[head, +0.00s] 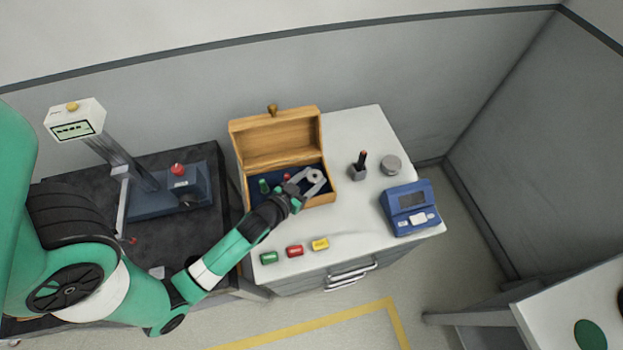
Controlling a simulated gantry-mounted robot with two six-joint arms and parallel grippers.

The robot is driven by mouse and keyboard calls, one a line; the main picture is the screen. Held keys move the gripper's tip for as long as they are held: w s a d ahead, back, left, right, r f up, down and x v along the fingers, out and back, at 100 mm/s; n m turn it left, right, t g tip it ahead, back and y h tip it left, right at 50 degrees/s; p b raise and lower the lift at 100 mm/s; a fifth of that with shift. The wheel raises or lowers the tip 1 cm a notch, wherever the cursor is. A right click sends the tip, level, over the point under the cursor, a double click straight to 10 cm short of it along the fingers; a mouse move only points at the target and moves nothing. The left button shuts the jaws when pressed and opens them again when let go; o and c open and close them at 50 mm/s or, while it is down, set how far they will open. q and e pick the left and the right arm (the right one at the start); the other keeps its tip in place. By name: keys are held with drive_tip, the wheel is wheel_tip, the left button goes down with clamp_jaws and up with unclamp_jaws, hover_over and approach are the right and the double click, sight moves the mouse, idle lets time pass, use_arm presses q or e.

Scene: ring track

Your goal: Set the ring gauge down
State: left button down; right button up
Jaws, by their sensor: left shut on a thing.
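My left gripper (306,183) is shut on the ring gauge (315,175), a small grey ring with a hole in its middle. It is over the right part of an open wooden box (332,190) with a dark blue lining. I cannot tell whether the ring touches the lining. My right gripper is not in view.
The box stands on a white cabinet top (345,125). Green (269,258), red (294,251) and yellow (320,244) pieces lie near its front edge. A small stand with a dark pin (359,170), a grey disc (391,165) and a blue device (409,208) are at right.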

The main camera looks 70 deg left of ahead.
use_arm(q)
drive_tip(key=shift+f+b, duration=0.4)
drive_tip(key=shift+f, duration=0.25)
drive_tip(key=shift+c, duration=2.4)
unclamp_jaws()
drive_tip(key=shift+s+f, duration=0.1)
drive_tip(key=shift+f, duration=0.05)
drive_tip(key=shift+s+d+r+p, duration=0.1)
drive_tip(key=shift+r+p, duration=0.65)
drive_tip(key=shift+r, duration=0.1)
drive_tip(key=b+v, duration=0.1)
drive_tip(key=v, duration=1)
drive_tip(key=shift+d+f, duration=0.1)
drive_tip(key=shift+s+d+r, duration=0.1)
drive_tip(key=shift+s+r, duration=0.15)
drive_tip(key=shift+r, duration=0.05)
drive_tip(key=shift+w, duration=0.1)
